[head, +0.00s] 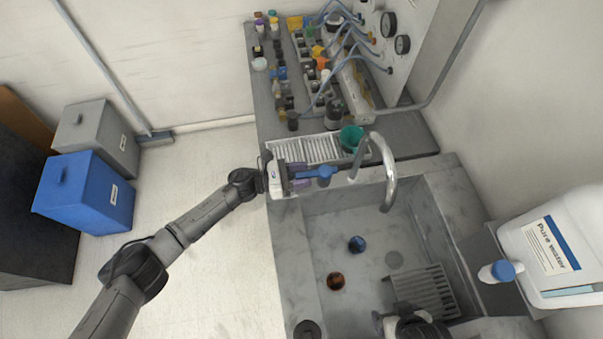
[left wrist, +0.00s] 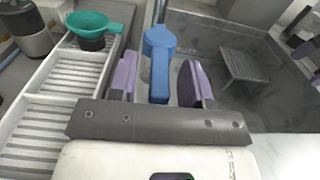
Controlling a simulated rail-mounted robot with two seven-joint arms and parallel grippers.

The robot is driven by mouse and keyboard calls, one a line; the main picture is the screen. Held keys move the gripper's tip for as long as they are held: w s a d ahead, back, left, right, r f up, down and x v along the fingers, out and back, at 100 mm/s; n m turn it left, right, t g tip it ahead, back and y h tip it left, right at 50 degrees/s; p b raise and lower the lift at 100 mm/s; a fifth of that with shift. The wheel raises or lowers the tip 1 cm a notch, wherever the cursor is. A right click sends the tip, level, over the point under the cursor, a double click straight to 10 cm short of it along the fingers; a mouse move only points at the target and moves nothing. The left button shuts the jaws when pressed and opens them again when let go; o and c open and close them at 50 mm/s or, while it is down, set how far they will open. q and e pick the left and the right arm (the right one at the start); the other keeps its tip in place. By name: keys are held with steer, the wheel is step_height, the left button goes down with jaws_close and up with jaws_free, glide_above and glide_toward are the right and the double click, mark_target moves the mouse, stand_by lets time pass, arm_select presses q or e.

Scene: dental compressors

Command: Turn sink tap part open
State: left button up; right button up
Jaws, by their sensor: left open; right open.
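The sink tap has a curved silver spout (head: 388,165) over the basin. Its blue handle (head: 324,172) points left toward my left gripper (head: 300,179). In the left wrist view the blue handle (left wrist: 158,62) lies between the two purple fingers of the left gripper (left wrist: 160,80), with gaps on both sides. The left gripper is open around the handle and not clamped on it. My right gripper (head: 398,319) is only partly in view at the bottom edge, low over the front of the sink, open and away from the tap.
The stone sink (head: 436,198) holds a grey rack (head: 424,290) and small cups. A white slotted tray (head: 305,150) with a green funnel (head: 351,137) lies behind the left gripper. A Pure water jug (head: 560,240) stands at right. Blue bin (head: 85,195) on the floor.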

arm_select(q)
jaws_close()
stand_by(0.3)
